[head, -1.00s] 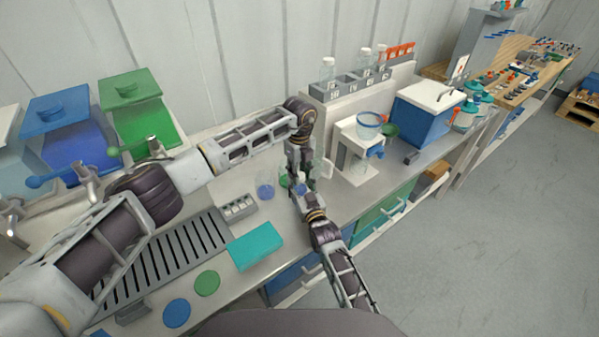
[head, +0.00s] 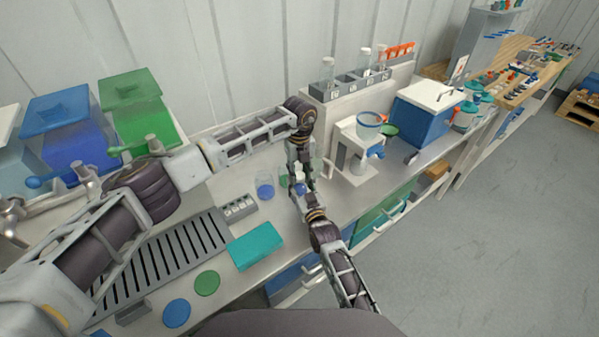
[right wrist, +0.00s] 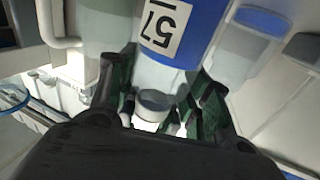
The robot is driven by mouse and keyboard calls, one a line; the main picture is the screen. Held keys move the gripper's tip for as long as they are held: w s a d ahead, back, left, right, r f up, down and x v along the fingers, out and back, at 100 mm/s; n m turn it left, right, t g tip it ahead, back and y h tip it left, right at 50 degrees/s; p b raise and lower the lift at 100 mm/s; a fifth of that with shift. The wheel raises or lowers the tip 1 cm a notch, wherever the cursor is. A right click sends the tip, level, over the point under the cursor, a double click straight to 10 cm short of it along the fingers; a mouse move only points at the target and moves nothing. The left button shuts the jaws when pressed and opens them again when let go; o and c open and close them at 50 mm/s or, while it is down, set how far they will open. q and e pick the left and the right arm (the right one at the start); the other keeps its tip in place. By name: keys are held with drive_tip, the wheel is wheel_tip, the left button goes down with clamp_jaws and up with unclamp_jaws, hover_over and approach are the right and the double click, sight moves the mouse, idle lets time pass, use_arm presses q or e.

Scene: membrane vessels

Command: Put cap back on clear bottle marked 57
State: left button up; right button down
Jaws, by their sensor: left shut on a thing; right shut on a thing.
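The clear bottle marked 57 (right wrist: 185,40) holds blue liquid and shows upside down in the right wrist view, label towards the camera. A pale round piece (right wrist: 153,105) is at its neck end; I cannot tell cap from neck rim there. My right gripper (right wrist: 160,85) is shut on the bottle, its green-lined fingers on both sides; in the head view it (head: 303,190) reaches in from the front. My left gripper (head: 301,168) points down just above the bottle, shut on what seems to be the cap, which its fingers hide.
A clear cup with blue liquid (head: 265,187) stands left of the grippers. A white stand (head: 352,150) is close on the right, a blue cooler box (head: 425,108) beyond it. A teal block (head: 256,246) and a slotted drain (head: 170,262) lie towards the front left.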

use_arm(q)
drive_tip(key=o, duration=1.1)
drive_tip(key=shift+o, duration=0.2)
drive_tip(key=shift+r, duration=0.15)
drive_tip(key=shift+r, duration=2.15)
drive_tip(key=shift+c, duration=0.2)
drive_tip(key=shift+r+n, duration=1.7)
drive_tip(key=shift+r, duration=0.05)
drive_tip(key=shift+f, duration=0.15)
drive_tip(key=shift+f, duration=3.9)
